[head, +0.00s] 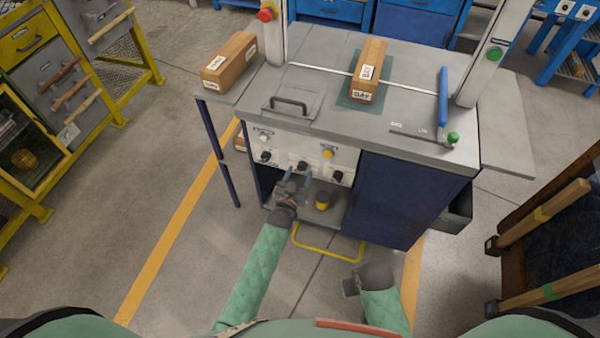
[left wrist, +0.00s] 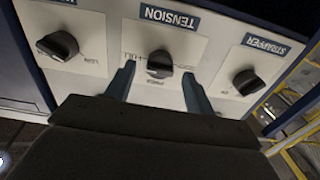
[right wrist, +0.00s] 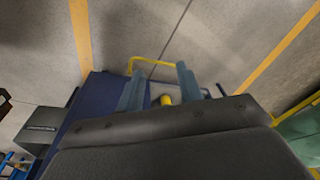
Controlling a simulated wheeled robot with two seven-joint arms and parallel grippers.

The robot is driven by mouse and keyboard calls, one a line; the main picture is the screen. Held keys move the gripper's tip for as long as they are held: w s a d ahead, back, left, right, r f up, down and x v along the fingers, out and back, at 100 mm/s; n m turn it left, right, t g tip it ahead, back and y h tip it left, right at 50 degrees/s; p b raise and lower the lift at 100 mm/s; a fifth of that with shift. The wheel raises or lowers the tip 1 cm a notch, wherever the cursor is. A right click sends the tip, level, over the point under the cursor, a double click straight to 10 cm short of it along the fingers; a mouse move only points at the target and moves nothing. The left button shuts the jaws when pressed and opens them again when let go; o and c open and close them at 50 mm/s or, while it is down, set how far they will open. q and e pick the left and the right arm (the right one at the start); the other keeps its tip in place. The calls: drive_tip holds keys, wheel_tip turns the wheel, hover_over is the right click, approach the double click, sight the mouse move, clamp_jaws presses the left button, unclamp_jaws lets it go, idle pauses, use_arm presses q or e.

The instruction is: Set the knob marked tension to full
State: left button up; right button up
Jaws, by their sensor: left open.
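The black tension knob (left wrist: 160,64) sits in the middle of the panel, under an upside-down TENSION label (left wrist: 169,17) in the left wrist view. Small print surrounds it; I cannot read its setting surely. In the head view it is the middle knob (head: 302,166). My left gripper (head: 296,178) is open in front of the panel. Its two fingers (left wrist: 158,88) stand apart on either side of the tension knob, with a gap to each side; I see no grip on it. My right gripper (head: 350,286) hangs low, away from the panel, its fingers (right wrist: 158,88) apart and empty.
The strapper knob (left wrist: 248,81) and another knob (left wrist: 58,45) flank the tension knob closely. A yellow-topped object (head: 323,200) stands on the shelf below.

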use_arm(q)
drive_tip(key=b+v, duration=0.1)
drive_tip(key=v, duration=0.5)
use_arm(e)
wheel_tip(320, 180, up, 7)
drive_tip(key=shift+s, duration=0.35)
use_arm(q)
drive_tip(key=shift+f, duration=0.15)
wheel_tip(320, 180, down, 5)
drive_tip(key=s+g+y, duration=0.1)
drive_tip(key=g, duration=0.3)
drive_tip(key=s+a+r+n+g+y, duration=0.1)
drive_tip(key=s+a+r+g, duration=0.25)
drive_tip(key=s, duration=0.45)
drive_tip(key=s+a+r+g+y, duration=0.1)
drive_tip(key=s+a+r+g, duration=0.25)
drive_tip(key=s, duration=0.35)
drive_tip(key=s+a+r+n+g+y, duration=0.1)
drive_tip(key=s+a+r+g, duration=0.2)
drive_tip(key=s+a+r, duration=0.35)
drive_tip(key=s+f+g, duration=0.1)
drive_tip(key=s+f, duration=0.3)
drive_tip(key=s, duration=0.6)
drive_tip(key=shift+f+g, duration=0.3)
drive_tip(key=shift+g, duration=0.1)
drive_tip(key=shift+w+d, duration=0.1)
use_arm(e)
drive_tip(key=shift+f, duration=0.1)
drive_tip(key=shift+a, duration=0.15)
